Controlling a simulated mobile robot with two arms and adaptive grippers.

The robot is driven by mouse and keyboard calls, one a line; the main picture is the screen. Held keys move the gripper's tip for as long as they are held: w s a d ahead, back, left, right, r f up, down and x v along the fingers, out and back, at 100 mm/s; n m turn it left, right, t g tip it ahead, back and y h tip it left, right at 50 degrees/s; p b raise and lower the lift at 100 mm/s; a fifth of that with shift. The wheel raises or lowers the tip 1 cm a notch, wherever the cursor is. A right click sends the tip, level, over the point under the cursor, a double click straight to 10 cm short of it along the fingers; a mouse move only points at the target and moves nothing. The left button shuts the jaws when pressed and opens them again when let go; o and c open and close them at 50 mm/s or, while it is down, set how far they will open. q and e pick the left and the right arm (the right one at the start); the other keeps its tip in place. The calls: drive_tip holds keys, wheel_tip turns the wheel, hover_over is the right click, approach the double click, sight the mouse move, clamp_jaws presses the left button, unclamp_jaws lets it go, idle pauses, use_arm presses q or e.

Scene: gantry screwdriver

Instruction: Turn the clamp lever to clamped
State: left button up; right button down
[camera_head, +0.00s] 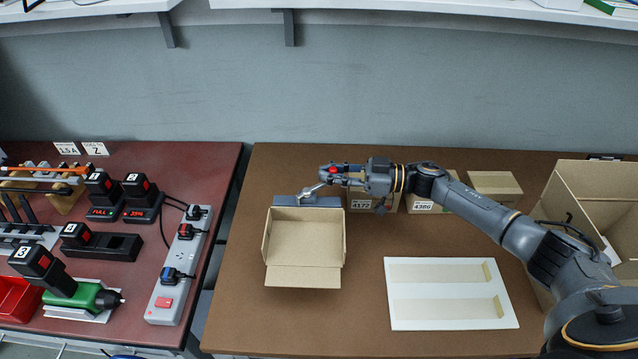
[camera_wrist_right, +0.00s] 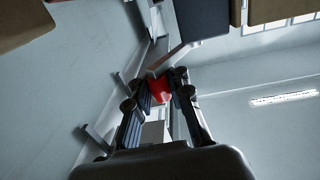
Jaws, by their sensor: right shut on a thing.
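The clamp lever (camera_head: 311,189) is a short metal arm that rises to the right from a blue-grey clamp base (camera_head: 322,201) on the brown table. Its red knob (camera_head: 333,170) sits between the fingers of my right gripper (camera_head: 328,173). In the right wrist view the red knob (camera_wrist_right: 159,90) shows between the two dark fingers (camera_wrist_right: 161,84), which are shut on it. An open cardboard box (camera_head: 305,277) stands just in front of the clamp base. My left gripper is not in view.
Small labelled cartons (camera_head: 432,204) stand behind and under my right arm. A white tray (camera_head: 451,325) lies at front right, and a large open carton (camera_head: 570,190) stands at far right. A red-brown table (camera_head: 225,158) at left holds chargers, a power strip (camera_head: 178,278) and a green screwdriver (camera_head: 84,296).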

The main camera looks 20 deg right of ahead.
drive_tip(key=shift+w+d+r+n+g+y+b, duration=0.1)
drive_tip(key=shift+w+d+n+g+y+b, duration=0.2)
drive_tip(key=shift+w+n+g+b, duration=0.25)
drive_tip(key=c, duration=1.4)
unclamp_jaws()
drive_tip(key=shift+o, duration=0.9)
drive_tip(key=shift+s+d, duration=0.1)
drive_tip(key=shift+d, duration=0.05)
drive_tip(key=shift+s, duration=0.1)
drive_tip(key=v, duration=1.2)
